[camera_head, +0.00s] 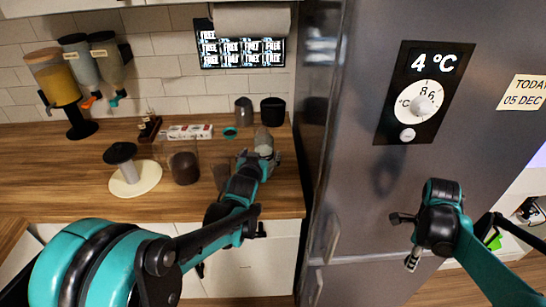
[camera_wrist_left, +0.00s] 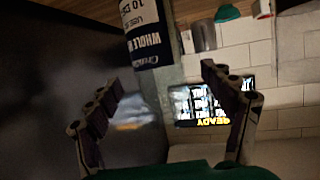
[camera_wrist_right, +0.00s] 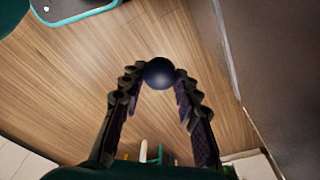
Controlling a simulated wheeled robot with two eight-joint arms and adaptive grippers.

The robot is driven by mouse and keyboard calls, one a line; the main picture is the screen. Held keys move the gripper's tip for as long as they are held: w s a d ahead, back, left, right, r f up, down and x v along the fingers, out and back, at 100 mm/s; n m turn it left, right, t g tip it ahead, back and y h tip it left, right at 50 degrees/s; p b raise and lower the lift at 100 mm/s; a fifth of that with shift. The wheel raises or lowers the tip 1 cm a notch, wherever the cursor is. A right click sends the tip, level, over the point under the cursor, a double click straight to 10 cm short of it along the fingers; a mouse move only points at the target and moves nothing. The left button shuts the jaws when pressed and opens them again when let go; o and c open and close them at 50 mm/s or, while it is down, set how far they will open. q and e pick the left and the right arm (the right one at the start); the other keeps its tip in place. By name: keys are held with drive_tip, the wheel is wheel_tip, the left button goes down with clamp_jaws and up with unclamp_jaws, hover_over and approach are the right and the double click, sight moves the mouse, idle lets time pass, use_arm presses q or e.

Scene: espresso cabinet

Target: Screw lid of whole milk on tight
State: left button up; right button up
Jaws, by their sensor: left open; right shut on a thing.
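The whole milk bottle (camera_wrist_left: 148,42), with a dark blue and white label, shows in the left wrist view. In the head view a pale grey shape (camera_head: 263,139), likely this bottle, stands at my left gripper (camera_head: 259,158) on the counter. My left gripper is open, with its fingers to either side of the bottle's pale part in the left wrist view. The bottle's mouth is hard to make out. My right gripper (camera_wrist_right: 158,85) is shut on a round dark blue lid (camera_wrist_right: 159,72), held at the fingertips. In the head view my right gripper (camera_head: 406,240) is in front of the fridge, away from the bottle.
The grey fridge (camera_head: 345,130) stands right of the wooden counter (camera_head: 80,180). A glass jar (camera_head: 184,168), a paper holder on a cream base (camera_head: 150,178), a teal ring (camera_head: 230,132), a grey canister (camera_head: 243,110) and a black cup (camera_head: 272,112) stand on the counter.

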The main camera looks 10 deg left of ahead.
use_arm(q)
drive_tip(key=b+x, duration=0.2)
drive_tip(key=x, duration=0.3)
drive_tip(key=shift+f, duration=0.15)
use_arm(e)
wheel_tip(320, 180, down, 3)
drive_tip(key=shift+r, duration=0.3)
use_arm(q)
drive_tip(key=c, duration=1.7)
drive_tip(key=shift+r, duration=0.3)
use_arm(e)
drive_tip(key=shift+r, duration=0.1)
